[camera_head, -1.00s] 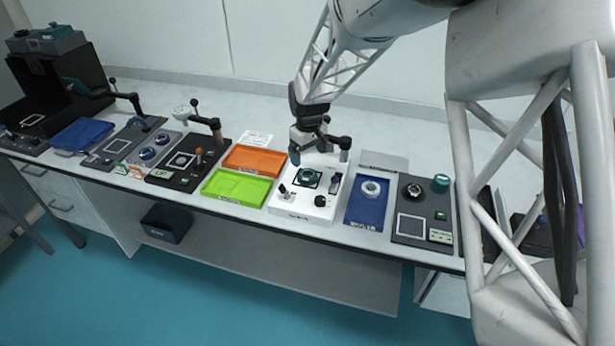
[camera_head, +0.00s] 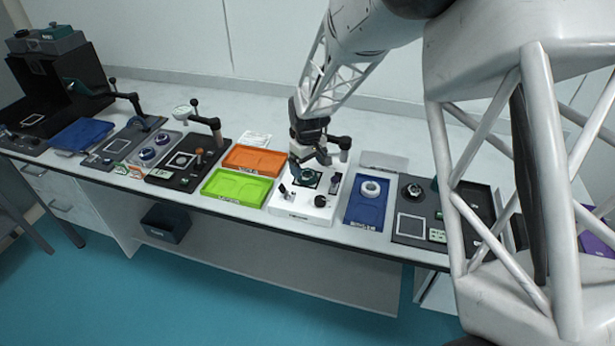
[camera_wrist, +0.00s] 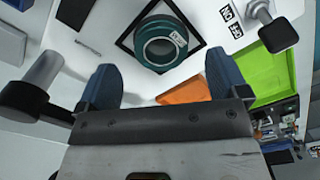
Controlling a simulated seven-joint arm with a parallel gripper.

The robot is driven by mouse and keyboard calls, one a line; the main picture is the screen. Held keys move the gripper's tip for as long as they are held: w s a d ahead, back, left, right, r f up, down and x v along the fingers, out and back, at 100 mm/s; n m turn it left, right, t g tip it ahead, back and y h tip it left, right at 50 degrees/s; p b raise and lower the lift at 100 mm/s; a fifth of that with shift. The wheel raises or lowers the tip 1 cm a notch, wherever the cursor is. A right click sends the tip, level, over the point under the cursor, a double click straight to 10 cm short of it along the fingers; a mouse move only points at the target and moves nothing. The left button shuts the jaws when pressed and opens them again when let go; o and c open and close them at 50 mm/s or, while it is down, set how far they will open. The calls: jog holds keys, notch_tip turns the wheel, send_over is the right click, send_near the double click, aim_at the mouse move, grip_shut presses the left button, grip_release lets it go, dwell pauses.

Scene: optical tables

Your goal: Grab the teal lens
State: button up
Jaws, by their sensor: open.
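The teal lens (camera_wrist: 142,42) is a thick ring with a pale inner rim and a small white label. It sits on a dark-framed square on the white station. In the camera_head view, the lens (camera_head: 307,180) is partly hidden by my gripper (camera_head: 306,166), which hangs just above it. In the camera_wrist view, my gripper (camera_wrist: 163,78) is open, with its two blue fingers apart and nothing between them. The lens lies beyond the fingertips, roughly centred between them; I cannot judge the gap exactly.
The white station (camera_head: 293,210) carries a black knob (camera_head: 320,201) and an overhanging dark-jointed post (camera_head: 340,150). Green (camera_head: 237,188) and orange (camera_head: 252,160) trays lie left of it. A blue tray (camera_head: 365,213) with a white ring (camera_head: 371,189) lies right.

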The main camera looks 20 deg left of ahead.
aim_at(308, 174)
jog(key=shift+f, duration=1.7)
jog(key=c, duration=1.1)
jog(key=shift+r, duration=0.2)
jog(key=shift+r, duration=0.6)
notch_tip(308, 174, up, 2)
jog(key=shift+r, duration=0.1)
jog(key=s+d, duration=0.2)
jog(key=s, duration=0.2)
jog(key=s+d+r, duration=0.1)
jog(key=s+d, duration=0.2)
jog(key=s, duration=0.2)
jog(key=s+d, duration=0.3)
jog(key=s, duration=0.1)
jog(key=shift+s+r, duration=0.15)
jog(key=shift+s, duration=0.25)
